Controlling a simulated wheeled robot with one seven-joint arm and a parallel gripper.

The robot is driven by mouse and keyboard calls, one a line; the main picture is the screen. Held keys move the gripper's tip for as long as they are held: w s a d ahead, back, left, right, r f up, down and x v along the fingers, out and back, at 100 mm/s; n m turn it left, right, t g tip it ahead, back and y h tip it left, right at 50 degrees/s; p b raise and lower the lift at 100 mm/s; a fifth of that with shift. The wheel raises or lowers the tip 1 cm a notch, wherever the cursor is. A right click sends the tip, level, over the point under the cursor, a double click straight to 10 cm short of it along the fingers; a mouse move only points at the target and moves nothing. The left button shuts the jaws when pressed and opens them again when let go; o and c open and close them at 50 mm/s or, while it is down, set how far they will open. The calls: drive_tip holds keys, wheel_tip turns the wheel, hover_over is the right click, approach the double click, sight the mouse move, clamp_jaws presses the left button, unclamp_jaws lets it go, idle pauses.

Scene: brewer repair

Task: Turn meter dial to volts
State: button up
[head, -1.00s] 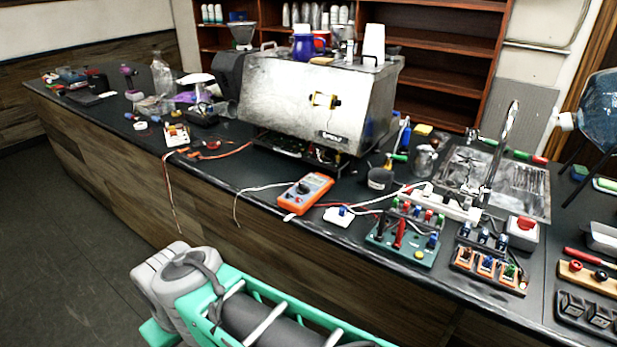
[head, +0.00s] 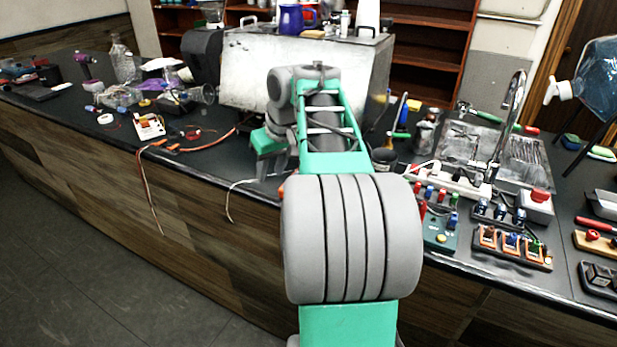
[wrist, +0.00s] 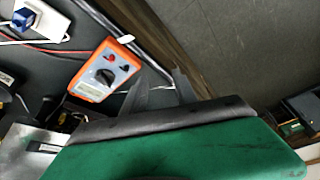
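The orange multimeter (wrist: 105,70) lies on the dark counter in the wrist view, left of my fingers. Its black dial (wrist: 105,76) sits mid-face, between the pale display and the coloured jacks; the dial's setting is too small to read. My gripper (wrist: 160,88) has two dark fingers spread apart with nothing between them. They are beside the meter, near the counter's front edge, and not on the dial. In the head view my arm hides nearly all of the meter; my gripper (head: 276,166) hangs in front of the steel brewer.
The steel brewer (head: 245,72) stands behind my arm. A white cable (head: 232,200) hangs over the counter's front edge. A white block with a blue plug (wrist: 28,20) and red wire lie near the meter. A green terminal board (head: 440,230) is to the right.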

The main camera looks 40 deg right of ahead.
drive_tip(key=s+d, duration=0.2)
drive_tip(key=d, duration=1)
drive_tip(key=shift+h, duration=0.3)
drive_tip(key=b+x, duration=0.2)
drive_tip(key=x, duration=0.4)
drive_tip(key=shift+w+d+f, duration=0.1)
drive_tip(key=shift+w+f, duration=0.05)
drive_tip(key=shift+f, duration=0.15)
drive_tip(key=shift+w+f, duration=0.1)
drive_tip(key=shift+f, duration=0.25)
clamp_jaws()
